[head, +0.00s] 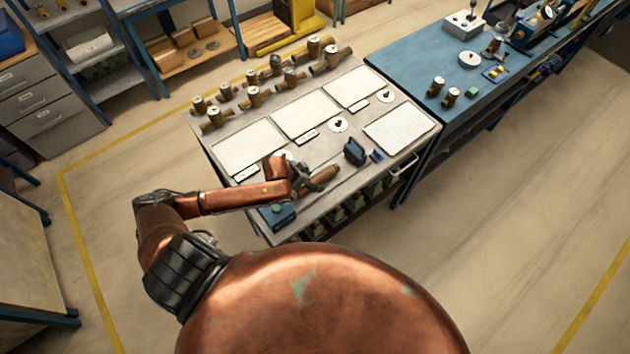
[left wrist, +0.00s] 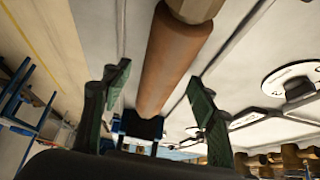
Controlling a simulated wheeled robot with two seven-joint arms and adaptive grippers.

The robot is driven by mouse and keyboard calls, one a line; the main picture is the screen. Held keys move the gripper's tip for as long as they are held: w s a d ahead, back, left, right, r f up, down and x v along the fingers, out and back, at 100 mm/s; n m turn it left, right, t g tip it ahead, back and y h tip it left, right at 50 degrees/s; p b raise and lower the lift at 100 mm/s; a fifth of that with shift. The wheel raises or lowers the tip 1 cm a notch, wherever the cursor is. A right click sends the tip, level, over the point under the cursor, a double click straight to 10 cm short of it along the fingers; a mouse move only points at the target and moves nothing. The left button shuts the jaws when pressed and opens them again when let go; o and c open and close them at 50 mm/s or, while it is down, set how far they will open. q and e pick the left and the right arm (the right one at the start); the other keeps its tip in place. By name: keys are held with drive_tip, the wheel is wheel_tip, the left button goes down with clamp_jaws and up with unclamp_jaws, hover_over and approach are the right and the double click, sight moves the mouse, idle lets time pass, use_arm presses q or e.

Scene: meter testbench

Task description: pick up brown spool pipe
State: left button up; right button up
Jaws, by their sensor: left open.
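The brown spool pipe (head: 322,177) lies near the front edge of the grey workbench top in the head view. In the left wrist view the pipe (left wrist: 173,58) runs down the middle of the picture, with a wider hexagonal end at the top. My left gripper (head: 303,178) is at the pipe, and the arm partly hides the pipe's near end. In the left wrist view the left gripper (left wrist: 160,78) is open, with green-padded fingers on either side of the pipe and gaps showing. I cannot tell how deep the pipe sits between them. My right gripper is not in view.
The grey bench (head: 352,208) holds white panels (head: 305,116) and a row of brass meter bodies (head: 253,97) at the back. A dark device (head: 355,152) stands right of the pipe. A blue bench (head: 425,65) adjoins at the right. The floor at the right is clear.

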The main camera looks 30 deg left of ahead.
use_arm(q)
drive_tip(key=shift+c, duration=0.7)
clamp_jaws()
drive_tip(key=shift+w+r, duration=0.1)
